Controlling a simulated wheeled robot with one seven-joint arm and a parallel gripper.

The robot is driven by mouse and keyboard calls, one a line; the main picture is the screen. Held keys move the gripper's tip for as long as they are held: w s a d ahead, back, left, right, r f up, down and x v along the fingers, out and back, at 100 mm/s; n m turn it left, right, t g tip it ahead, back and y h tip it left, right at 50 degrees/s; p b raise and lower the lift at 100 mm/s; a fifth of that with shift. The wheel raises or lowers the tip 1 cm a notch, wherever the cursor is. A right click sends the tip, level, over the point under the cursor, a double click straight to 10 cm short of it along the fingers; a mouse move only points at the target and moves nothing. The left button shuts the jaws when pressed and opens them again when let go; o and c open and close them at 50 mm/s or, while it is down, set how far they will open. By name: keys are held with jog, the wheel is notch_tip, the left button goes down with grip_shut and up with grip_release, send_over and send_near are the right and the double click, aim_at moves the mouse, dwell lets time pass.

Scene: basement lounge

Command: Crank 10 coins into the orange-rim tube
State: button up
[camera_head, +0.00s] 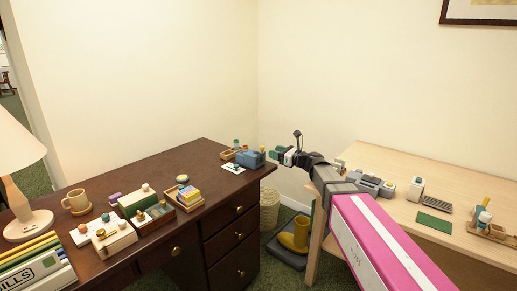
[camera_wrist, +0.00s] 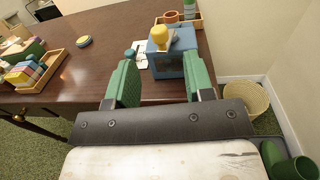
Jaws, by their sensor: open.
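A blue box (camera_head: 250,160) stands near the right end of the dark desk. In the head view my gripper (camera_head: 280,155) is right of the box. No coins are clearly distinguishable.
A white card (camera_head: 233,168) lies left of the box. Wooden trays, a mug (camera_head: 76,202) and a lamp (camera_head: 22,190) occupy the desk's left. A pale table (camera_head: 400,210) stands right.

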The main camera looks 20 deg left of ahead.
aim_at(259, 151)
jog(key=x, duration=0.9)
jog(key=shift+w+a, duration=0.1)
jog(key=shift+a, duration=0.15)
jog(key=shift+c, duration=0.3)
grip_shut()
